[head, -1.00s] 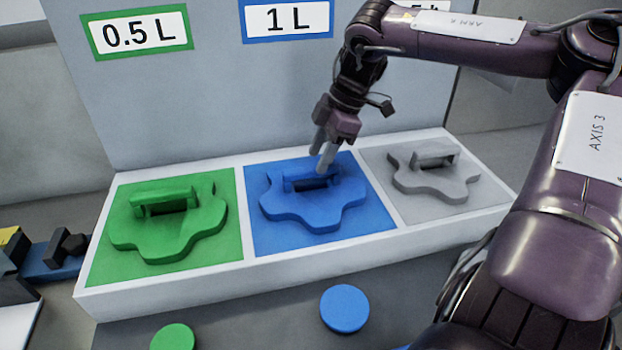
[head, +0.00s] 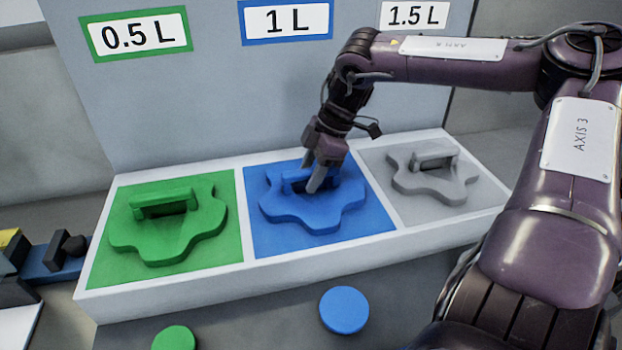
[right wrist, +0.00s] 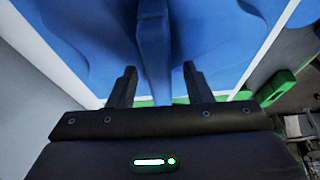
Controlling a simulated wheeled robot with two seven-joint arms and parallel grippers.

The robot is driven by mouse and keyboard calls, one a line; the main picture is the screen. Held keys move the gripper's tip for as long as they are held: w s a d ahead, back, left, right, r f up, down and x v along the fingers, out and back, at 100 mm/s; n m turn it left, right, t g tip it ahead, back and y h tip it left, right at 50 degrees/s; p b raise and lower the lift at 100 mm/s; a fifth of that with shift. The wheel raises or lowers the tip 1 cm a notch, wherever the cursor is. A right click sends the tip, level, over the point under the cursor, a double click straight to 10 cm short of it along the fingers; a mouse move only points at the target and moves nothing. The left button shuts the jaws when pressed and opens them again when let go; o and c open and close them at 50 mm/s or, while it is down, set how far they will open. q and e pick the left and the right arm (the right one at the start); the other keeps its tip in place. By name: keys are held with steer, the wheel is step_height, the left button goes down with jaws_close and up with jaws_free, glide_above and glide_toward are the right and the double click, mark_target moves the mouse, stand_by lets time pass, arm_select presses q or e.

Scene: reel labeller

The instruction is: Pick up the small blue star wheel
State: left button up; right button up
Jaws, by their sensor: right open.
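The blue star wheel (head: 312,213) lies flat on the blue square in the middle of the white tray (head: 180,294), under the 1 L sign. It has a raised bar handle on top. My right gripper (head: 314,178) is at this handle, pointing down, with its jaws open. In the right wrist view the handle (right wrist: 153,45) stands between the two open fingers (right wrist: 160,88), with a gap to each side. Whether a finger touches the wheel, I cannot tell. My left gripper is not in view.
A green star wheel (head: 170,228) lies on the left green square and a grey one (head: 433,183) on the right grey square. The upright sign board (head: 220,90) stands close behind the tray. Blue (head: 344,310) and green (head: 174,338) discs are in front.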

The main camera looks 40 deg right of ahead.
stand_by(0.3)
jaws_close()
stand_by(1.3)
